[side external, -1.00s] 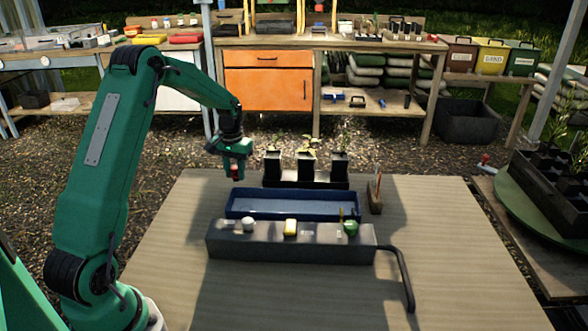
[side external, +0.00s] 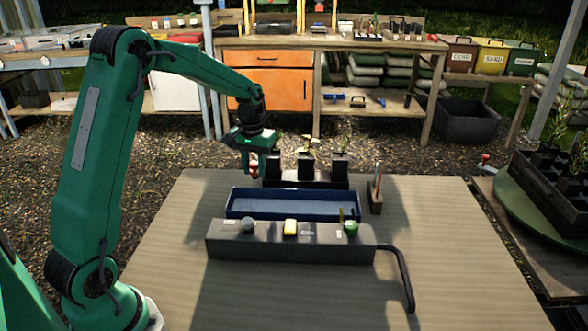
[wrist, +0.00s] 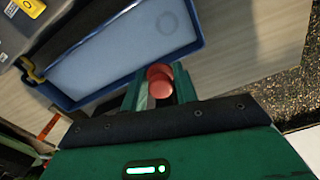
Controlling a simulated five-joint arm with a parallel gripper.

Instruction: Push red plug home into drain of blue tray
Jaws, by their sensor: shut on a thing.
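My gripper (side external: 252,163) is shut on the red plug (side external: 254,170), which hangs from the fingertips. In the wrist view the plug (wrist: 160,84) shows as a round red top between the green fingers. The blue tray (side external: 290,207) lies on the table, its floor pale and empty. In the side view the gripper and plug are higher than the tray, toward its back left end, and apart from it. In the wrist view a faint ring, apparently the drain (wrist: 167,22), marks the tray floor (wrist: 110,55). The plug's lower end is hidden there.
A dark grey console (side external: 300,243) with several knobs stands along the tray's front. Several black seedling pots (side external: 305,166) stand just behind the tray, close to the gripper. The table's front and right are mostly clear.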

